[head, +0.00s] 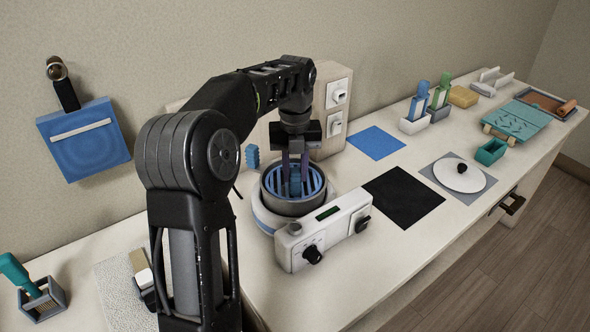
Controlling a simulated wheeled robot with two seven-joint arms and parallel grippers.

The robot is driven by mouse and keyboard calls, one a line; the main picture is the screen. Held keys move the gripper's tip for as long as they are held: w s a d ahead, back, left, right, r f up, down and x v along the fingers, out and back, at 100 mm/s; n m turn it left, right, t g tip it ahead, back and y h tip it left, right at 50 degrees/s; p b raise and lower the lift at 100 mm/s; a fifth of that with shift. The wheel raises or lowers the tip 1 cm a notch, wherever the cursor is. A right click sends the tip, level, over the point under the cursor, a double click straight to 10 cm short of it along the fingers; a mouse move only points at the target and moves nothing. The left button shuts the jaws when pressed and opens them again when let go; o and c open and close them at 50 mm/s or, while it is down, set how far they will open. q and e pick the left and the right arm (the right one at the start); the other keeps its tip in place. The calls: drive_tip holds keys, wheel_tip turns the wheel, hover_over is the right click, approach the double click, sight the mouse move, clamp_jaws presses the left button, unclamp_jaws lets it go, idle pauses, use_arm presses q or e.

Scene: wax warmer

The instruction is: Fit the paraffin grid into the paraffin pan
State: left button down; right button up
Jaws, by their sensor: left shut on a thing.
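The blue slatted paraffin grid (315,184) is within the round grey rim of the paraffin pan (290,208), and its bars show inside the rim. I cannot tell how deep it sits or whether it rests on the pan's floor. The pan stands in a white warmer with a control box (322,234) at its front right. My left gripper (295,178) points down over the pan's middle and is shut on the grid's blue upright handle. The gripper hides part of the grid's far side. My right gripper is not in view.
A black mat (403,197) and a blue mat (375,143) lie right of the warmer. A white round lid (459,176) lies further right. Sockets (337,93) on a wooden panel stand behind. A brush holder (42,299) is at the lower left.

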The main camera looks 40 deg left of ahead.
sight(295, 184)
use_arm(q)
drive_tip(key=shift+f+b, duration=2.45)
drive_tip(key=shift+f, duration=1.3)
idle(0.3)
drive_tip(key=c, duration=1.1)
unclamp_jaws()
drive_tip(key=shift+r, duration=0.1)
drive_tip(key=shift+r+p, duration=1.3)
drive_tip(key=shift+r, duration=0.1)
drive_tip(key=shift+r+p, duration=2.2)
drive_tip(key=shift+r, duration=0.35)
